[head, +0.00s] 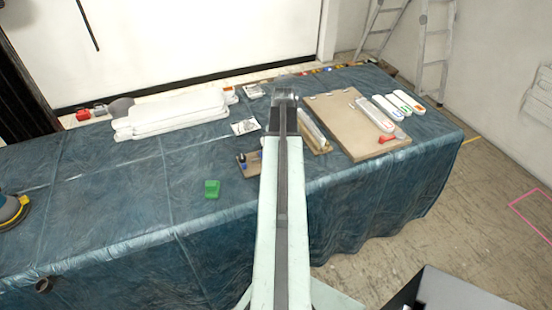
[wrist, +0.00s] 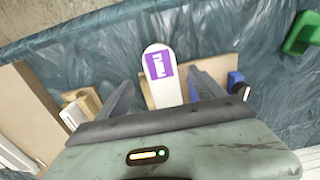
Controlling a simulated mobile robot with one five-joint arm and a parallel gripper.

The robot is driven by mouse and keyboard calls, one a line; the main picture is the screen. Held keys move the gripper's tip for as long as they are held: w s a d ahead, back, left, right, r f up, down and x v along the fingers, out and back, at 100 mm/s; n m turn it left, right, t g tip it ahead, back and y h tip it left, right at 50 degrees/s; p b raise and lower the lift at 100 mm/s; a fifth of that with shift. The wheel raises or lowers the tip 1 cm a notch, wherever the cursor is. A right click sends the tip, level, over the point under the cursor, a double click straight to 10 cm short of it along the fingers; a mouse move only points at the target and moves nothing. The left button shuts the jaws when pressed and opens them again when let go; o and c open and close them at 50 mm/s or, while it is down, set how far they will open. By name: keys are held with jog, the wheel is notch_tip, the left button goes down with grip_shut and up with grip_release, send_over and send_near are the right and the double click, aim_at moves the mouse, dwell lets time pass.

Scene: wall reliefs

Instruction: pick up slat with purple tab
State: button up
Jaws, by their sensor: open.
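The slat with the purple tab is a white, round-ended strip (wrist: 165,92) with a purple label (wrist: 159,65) near its end. In the wrist view it lies between the two dark fingers of my gripper (wrist: 160,84), with a gap on each side. My gripper is open and empty; its palm hides the slat's other end. In the head view my gripper (head: 284,97) is over the table at the end of my arm. A pale slat (head: 314,131) shows just right of my arm on a small tan board, but I cannot make out a purple tab there.
A brown block with a blue part (head: 246,163) and a green block (head: 212,188) lie left of my arm. White panels (head: 170,112) are stacked back left.

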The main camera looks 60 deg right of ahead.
notch_tip(320, 180, down, 5)
jog(key=b, duration=0.5)
jog(key=shift+f, duration=0.2)
jog(key=shift+r, duration=0.2)
jog(key=c, duration=1.6)
notch_tip(320, 180, up, 10)
jog(key=p, duration=1)
